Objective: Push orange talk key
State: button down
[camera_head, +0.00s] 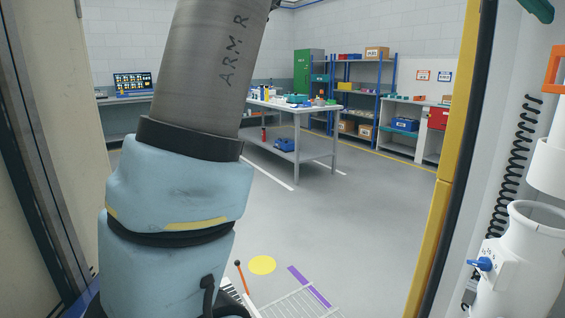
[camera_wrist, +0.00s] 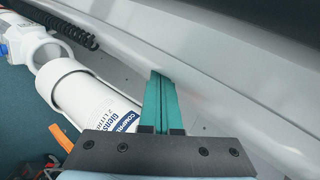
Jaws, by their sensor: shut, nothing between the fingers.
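I cannot make out an orange talk key in either view. My gripper (camera_wrist: 159,76) shows in the wrist view with its two green fingers pressed together and nothing between them. The fingertips are close in front of a pale grey wall panel (camera_wrist: 215,75); I cannot tell whether they touch it. A black coiled cord (camera_wrist: 58,24) runs along the upper left of the wrist view, and it hangs on the right wall in the head view (camera_head: 516,150). A handset on that cord is not clearly visible.
A white labelled cylinder (camera_wrist: 98,108) lies beside my fingers in the wrist view, with an orange strap (camera_wrist: 61,137) near it. White holders (camera_head: 522,260) with a blue knob (camera_head: 480,264) stand at right in the head view.

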jog(key=shift+s+a+b, duration=0.25)
jog(key=shift+a+b, duration=0.2)
jog(key=shift+b, duration=0.05)
jog(key=s+a+b, duration=0.3)
jog(key=a+b, duration=0.2)
jog(key=shift+s+b, duration=0.15)
jog(key=shift+b, duration=0.2)
